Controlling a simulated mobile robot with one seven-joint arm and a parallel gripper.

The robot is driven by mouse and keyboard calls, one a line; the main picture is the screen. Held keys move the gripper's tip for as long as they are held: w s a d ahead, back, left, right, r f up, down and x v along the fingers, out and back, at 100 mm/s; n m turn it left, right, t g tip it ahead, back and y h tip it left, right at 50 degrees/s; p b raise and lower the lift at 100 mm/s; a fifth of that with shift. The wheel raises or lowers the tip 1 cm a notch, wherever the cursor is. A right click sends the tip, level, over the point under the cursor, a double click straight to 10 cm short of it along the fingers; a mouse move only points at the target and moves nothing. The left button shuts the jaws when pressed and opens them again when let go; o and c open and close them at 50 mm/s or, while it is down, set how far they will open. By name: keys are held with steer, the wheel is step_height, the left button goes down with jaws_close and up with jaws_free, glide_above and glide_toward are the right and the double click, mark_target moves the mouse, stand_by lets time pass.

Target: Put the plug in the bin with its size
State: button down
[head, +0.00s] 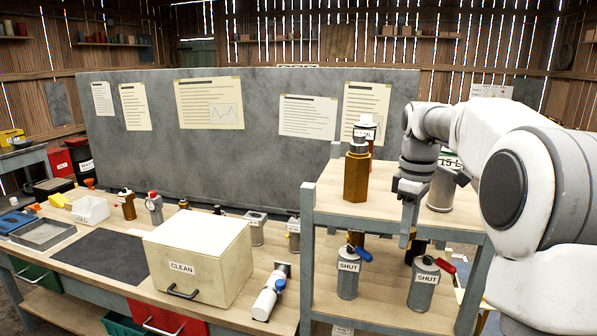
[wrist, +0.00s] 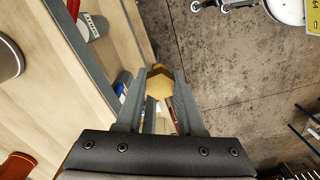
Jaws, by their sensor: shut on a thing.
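My gripper (wrist: 163,88) is shut on a brass-coloured hexagonal plug (wrist: 159,80), seen between the fingertips in the wrist view. In the head view my gripper (head: 406,232) points down at the front edge of the shelf unit's top; I cannot make out the plug there. A green bin (head: 38,277) and a red bin (head: 165,319) sit under the workbench, with a dark green one (head: 122,324) lower down. I see no readable size marks on them.
The shelf unit (head: 395,212) carries a brass canister (head: 356,176) on top and two grey cylinders labelled SHUT (head: 347,281) below. A cream box labelled CLEAN (head: 197,245) stands on the workbench. Bare concrete floor (wrist: 225,75) shows under my gripper.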

steer(key=s+a+f+m, duration=0.2)
steer(key=f+m, duration=0.1)
steer(key=f, duration=0.6)
steer(key=s+a+f+m, duration=0.3)
steer(key=f, duration=0.6)
steer(key=s+a+f+m, duration=0.3)
steer(key=f+m, duration=0.1)
steer(key=f, duration=0.5)
steer(key=shift+s, duration=0.15)
steer(key=shift+s+a, duration=0.1)
